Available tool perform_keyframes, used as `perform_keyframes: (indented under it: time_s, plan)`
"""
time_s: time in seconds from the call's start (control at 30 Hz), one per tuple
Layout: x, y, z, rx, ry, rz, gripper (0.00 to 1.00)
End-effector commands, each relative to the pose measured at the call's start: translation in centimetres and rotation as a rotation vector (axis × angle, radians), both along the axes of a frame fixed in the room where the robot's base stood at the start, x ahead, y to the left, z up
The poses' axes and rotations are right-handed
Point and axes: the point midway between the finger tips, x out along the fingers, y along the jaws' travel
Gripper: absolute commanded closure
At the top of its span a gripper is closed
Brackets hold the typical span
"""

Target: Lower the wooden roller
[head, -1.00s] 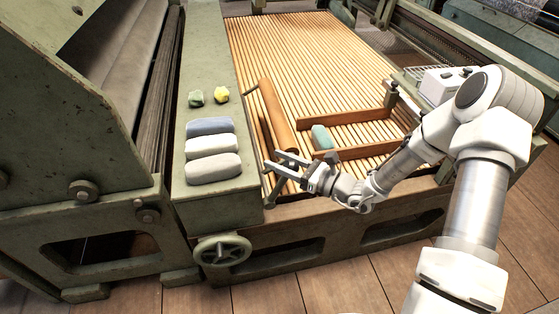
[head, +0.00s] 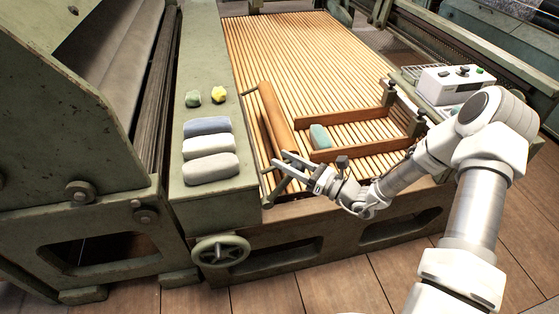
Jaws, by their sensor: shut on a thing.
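The wooden roller (head: 277,118) is a brown cylinder at the left side of the slatted wooden bed (head: 310,62), lying lengthwise beside the green side rail. A thin metal arm shows at its far end, and a dark metal lever (head: 280,190) slopes down near its close end. My gripper (head: 283,168) is at the roller's near end, its fingers pointing left. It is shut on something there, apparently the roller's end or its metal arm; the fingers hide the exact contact. I cannot tell whether the roller touches the slats.
The green side rail (head: 206,50) carries blue, white and grey rolled cloths and two small blocks, green and yellow. A wooden frame (head: 360,118) with a teal block (head: 320,136) lies right of the roller. A handwheel (head: 221,250) projects in front. A white control box (head: 450,84) stands at right.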

Motion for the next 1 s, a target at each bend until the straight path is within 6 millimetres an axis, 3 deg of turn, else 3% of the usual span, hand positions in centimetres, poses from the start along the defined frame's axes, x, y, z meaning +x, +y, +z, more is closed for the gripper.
perform_keyframes:
  time_s: [0.5,1.0]
  plan:
    - [1.3,-5.0,-4.5,0.438,0.129,-0.001,1.0]
    - [1.8,-6.6,-7.0,0.666,0.196,0.002,1.0]
